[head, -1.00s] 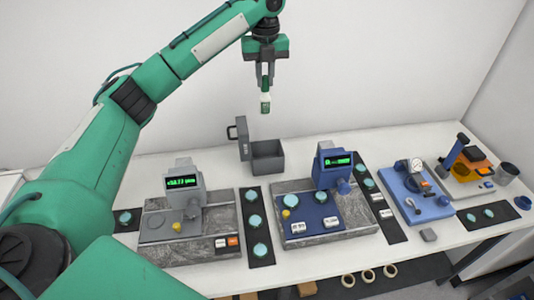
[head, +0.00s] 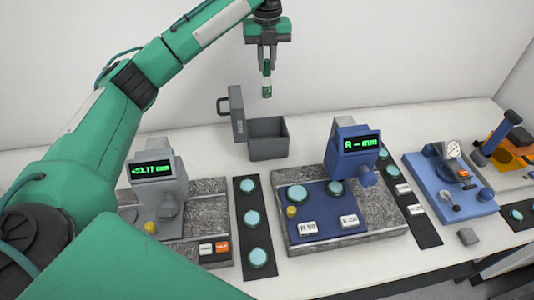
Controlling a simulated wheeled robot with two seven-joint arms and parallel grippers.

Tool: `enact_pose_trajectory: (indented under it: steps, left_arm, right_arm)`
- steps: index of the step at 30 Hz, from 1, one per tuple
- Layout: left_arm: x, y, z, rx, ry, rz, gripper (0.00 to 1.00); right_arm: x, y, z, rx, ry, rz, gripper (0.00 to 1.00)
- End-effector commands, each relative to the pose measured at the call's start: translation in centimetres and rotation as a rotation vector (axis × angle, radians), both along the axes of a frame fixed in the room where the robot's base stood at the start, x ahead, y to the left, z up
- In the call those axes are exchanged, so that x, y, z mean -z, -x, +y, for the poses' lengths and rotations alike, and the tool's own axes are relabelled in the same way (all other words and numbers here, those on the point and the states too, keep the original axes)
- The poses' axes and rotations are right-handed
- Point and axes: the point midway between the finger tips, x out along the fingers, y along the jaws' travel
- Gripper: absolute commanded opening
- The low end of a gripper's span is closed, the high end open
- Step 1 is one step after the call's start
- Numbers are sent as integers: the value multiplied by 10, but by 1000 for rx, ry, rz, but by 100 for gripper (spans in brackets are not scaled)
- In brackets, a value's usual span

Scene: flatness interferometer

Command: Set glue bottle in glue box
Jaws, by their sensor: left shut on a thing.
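My left gripper (head: 267,62) points down and is shut on the glue bottle (head: 267,85), a small green bottle with a pale band. The bottle hangs upright in the air above and behind the glue box in the picture. The glue box (head: 269,150) is a dark grey open box at the back of the table, with its lid (head: 237,115) standing up on the left side. The inside floor of the box is mostly hidden. My right gripper is not in view.
A grey gauge (head: 155,180) on a stone base stands front left of the box, and a blue gauge (head: 355,150) front right. A black strip with teal discs (head: 254,222) lies between them. A blue fixture (head: 448,185) stands farther right. White table (head: 200,150) around the box is clear.

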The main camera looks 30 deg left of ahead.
Motion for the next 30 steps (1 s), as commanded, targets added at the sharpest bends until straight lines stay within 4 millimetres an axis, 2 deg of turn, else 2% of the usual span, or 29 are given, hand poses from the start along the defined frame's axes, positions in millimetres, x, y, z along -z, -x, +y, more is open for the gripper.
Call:
enact_pose_trajectory:
  steps: [1, 5, 8, 11, 18, 24, 30]
  left_arm:
    - [8, 0, 0, 1, 0, -1, 0]
    - [15, 0, 0, 1, 1, -1, 0]
    - [29, 0, 0, 1, 1, 1, 0]
    - [50, 1, 0, -1, -1, 5, 0]
    - [114, 1, 0, -1, -1, 4, 0]
    - [155, 1, 0, 1, -1, 1, 0]
    - [170, 1, 0, 0, 0, 0, 0]
  right_arm:
    - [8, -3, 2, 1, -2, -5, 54]
    - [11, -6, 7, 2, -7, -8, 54]
    - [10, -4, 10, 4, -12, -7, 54]
    - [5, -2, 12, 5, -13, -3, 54]
    - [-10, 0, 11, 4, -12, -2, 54]
    - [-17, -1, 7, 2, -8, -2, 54]
    - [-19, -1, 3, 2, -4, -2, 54]
